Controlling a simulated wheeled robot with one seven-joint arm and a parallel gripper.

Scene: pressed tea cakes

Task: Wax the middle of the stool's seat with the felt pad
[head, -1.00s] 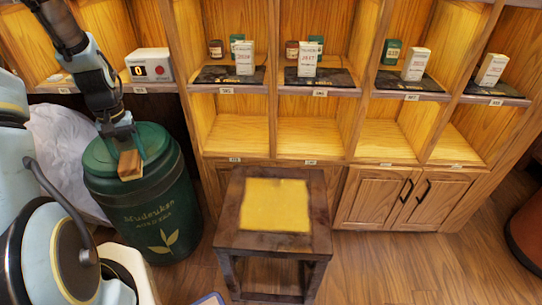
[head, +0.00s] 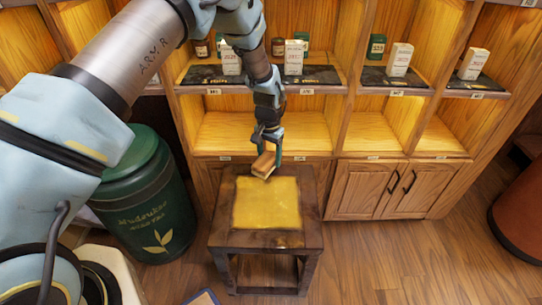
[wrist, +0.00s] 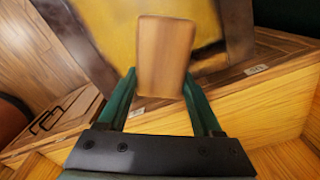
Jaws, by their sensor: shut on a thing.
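My gripper (head: 266,150) is shut on the felt pad (head: 263,165), a small tan-brown block. It holds the pad above the far edge of the stool's seat. In the wrist view the pad (wrist: 165,58) sits between the two green fingers, with the seat behind it. The stool (head: 228,239) is dark wood and upright on the floor. A yellow square (head: 267,205) covers the middle of its seat. I cannot tell for sure whether the pad touches the seat, but it looks raised above it.
A wooden shelf unit (head: 262,133) with small boxes and jars stands close behind the stool. A green lidded canister (head: 150,205) stands to the left. A reddish-brown round object (head: 522,225) is at the far right. The floor right of the stool is clear.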

